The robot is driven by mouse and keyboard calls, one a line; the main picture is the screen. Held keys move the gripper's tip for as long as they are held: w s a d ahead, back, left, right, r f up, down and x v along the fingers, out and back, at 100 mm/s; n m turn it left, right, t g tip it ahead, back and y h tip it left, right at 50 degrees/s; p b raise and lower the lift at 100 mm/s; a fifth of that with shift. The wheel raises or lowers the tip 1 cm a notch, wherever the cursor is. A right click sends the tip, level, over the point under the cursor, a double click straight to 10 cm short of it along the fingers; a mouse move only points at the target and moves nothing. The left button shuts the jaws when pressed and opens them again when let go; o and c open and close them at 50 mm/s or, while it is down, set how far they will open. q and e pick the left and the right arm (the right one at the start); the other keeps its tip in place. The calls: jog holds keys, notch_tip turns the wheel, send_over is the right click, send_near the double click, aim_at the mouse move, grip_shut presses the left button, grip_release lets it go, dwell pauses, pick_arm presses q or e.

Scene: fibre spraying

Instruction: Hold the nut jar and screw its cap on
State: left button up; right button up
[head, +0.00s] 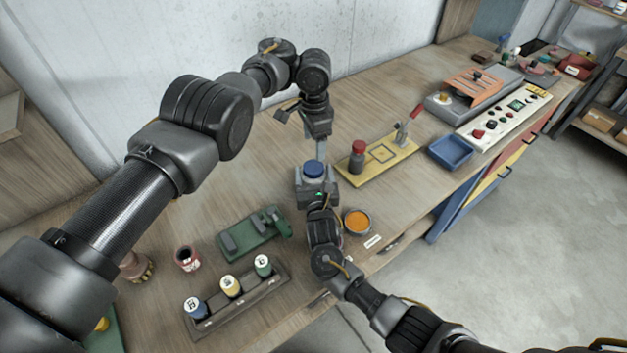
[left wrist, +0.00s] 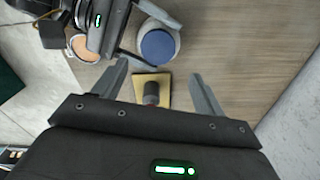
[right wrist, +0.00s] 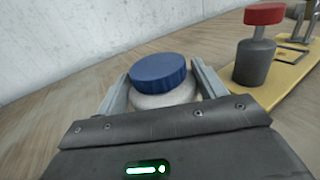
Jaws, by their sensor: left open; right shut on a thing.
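The nut jar (right wrist: 166,98) is a pale jar standing upright with a blue cap (head: 314,168) on its top. The blue cap also shows in the left wrist view (left wrist: 157,46). My right gripper (head: 316,186) is shut around the jar, one finger on each side, below the cap. My left gripper (left wrist: 160,84) is open and empty. In the head view it hangs behind and above the jar, apart from the cap. I cannot tell how tightly the cap sits.
An orange-filled bowl (head: 357,221), a green fixture (head: 252,234) and a rack of small jars (head: 236,298) are nearer the front. A blue tray (head: 450,152) lies further right.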

aim_at(313, 166)
pick_arm(q)
jog(key=n, duration=0.3)
jog(key=shift+s+f, duration=0.1)
jog(key=shift+s, duration=0.05)
jog(key=shift+f, duration=0.1)
jog(key=shift+f, duration=3.9)
jog(key=c, duration=1)
jog(key=o, duration=1.2)
jog(key=shift+c, duration=0.2)
